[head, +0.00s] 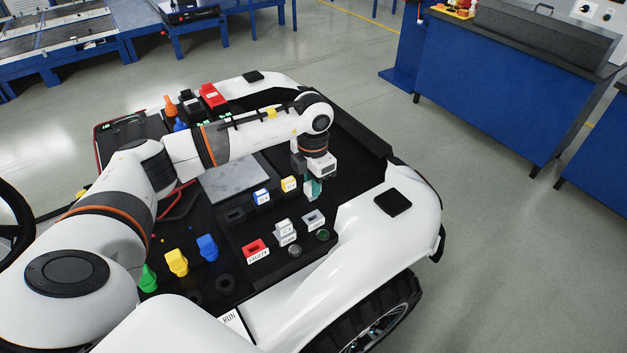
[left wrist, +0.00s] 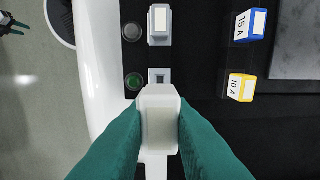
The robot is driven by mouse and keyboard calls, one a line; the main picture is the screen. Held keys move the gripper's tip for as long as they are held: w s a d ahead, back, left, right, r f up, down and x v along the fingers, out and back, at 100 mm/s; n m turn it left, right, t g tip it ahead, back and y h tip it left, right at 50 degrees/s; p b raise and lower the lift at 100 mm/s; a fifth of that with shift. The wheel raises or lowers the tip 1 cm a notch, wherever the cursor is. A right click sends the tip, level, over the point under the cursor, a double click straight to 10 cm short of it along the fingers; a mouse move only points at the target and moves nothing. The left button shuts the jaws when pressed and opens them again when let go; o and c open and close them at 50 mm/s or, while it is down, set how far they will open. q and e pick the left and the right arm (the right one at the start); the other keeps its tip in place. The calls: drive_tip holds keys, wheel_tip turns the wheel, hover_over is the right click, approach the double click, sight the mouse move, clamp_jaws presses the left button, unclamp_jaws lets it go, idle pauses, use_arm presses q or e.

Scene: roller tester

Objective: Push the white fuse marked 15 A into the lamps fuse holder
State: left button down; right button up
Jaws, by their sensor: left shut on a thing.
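My left gripper (head: 313,188) has teal fingers and is shut on a white fuse (left wrist: 160,120). The fuse fills the lower middle of the left wrist view; its marking is hidden. A pale holder with a small dark opening (left wrist: 159,76) lies just past the fuse in that view; it is the right-hand holder (head: 313,218) in the head view, its label too small to read. The fuse looks above the panel and beside this opening; contact cannot be told. A dark shape with teal tips, apparently my right gripper (left wrist: 12,27), shows small at the upper left.
A second holder (head: 284,229) has a white fuse standing in it. A blue 15 A fuse (left wrist: 251,24) and a yellow 10 A fuse (left wrist: 241,87) stand nearby. A green lamp (left wrist: 134,81) and dark lamp (left wrist: 132,32) flank the holders.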

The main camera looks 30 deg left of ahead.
sight(313, 199)
use_arm(q)
drive_tip(key=shift+f, duration=0.2)
drive_tip(key=shift+f+b, duration=0.6)
drive_tip(key=shift+b, duration=0.05)
wheel_tip(313, 199, down, 3)
drive_tip(key=shift+f+b, duration=0.1)
drive_tip(key=shift+b, duration=1.15)
drive_tip(key=shift+w+f+b, duration=0.1)
drive_tip(key=shift+f+b, duration=0.25)
drive_tip(key=shift+f, duration=0.2)
drive_tip(key=shift+f+b, duration=0.1)
drive_tip(key=shift+b, duration=0.2)
